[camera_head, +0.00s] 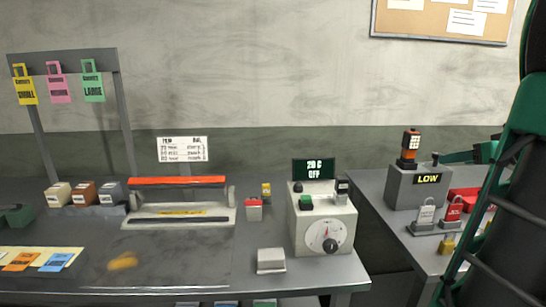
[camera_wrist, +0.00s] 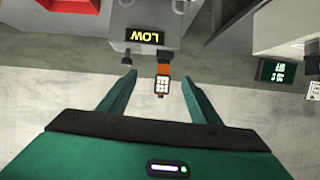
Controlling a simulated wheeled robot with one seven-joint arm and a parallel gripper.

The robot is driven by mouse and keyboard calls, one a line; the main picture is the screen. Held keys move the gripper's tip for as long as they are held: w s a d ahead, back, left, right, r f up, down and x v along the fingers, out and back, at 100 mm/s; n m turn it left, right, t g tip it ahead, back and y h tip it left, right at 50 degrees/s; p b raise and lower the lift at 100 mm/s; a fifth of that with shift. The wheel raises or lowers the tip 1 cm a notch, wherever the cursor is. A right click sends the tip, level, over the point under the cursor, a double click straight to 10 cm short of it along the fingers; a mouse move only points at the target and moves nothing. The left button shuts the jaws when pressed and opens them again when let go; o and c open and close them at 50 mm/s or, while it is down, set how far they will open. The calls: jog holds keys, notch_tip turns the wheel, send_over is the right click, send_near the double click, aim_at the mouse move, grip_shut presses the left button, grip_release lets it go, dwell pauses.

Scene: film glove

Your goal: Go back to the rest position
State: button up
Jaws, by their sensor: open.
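My gripper (camera_wrist: 158,90) is open and empty in the wrist view, its two green fingers spread apart. Between the fingertips, beyond them, is an orange-and-black handheld device (camera_wrist: 162,80) with a white keypad-like face; I cannot tell the exact gap. In the head view the same device (camera_head: 410,146) stands upright on a grey box (camera_head: 418,187) with a "LOW" display. The fingertips are not clear in that view.
A dial machine (camera_head: 322,228) reading "20 C OFF" stands at the right end of the left bench. A sealer with a red bar (camera_head: 178,181) stands left of it. A gap separates the benches.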

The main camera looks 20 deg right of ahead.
jog(key=w+a+f+g+y, duration=0.1)
jog(key=a+f+g+y, duration=0.15)
jog(key=a+f, duration=0.5)
jog(key=w+a+f+g+y, duration=0.1)
jog(key=a+f+g, duration=0.25)
jog(key=a, duration=0.65)
jog(key=s+a+f+m+g, duration=0.2)
jog(key=s+a+f+g, duration=0.4)
jog(key=s+a, duration=0.6)
jog(key=shift+s+a+f+m, duration=0.4)
jog(key=shift+s+f, duration=0.5)
jog(key=shift+s, duration=0.3)
jog(key=shift+w+f, duration=0.25)
jog(key=shift+w, duration=0.4)
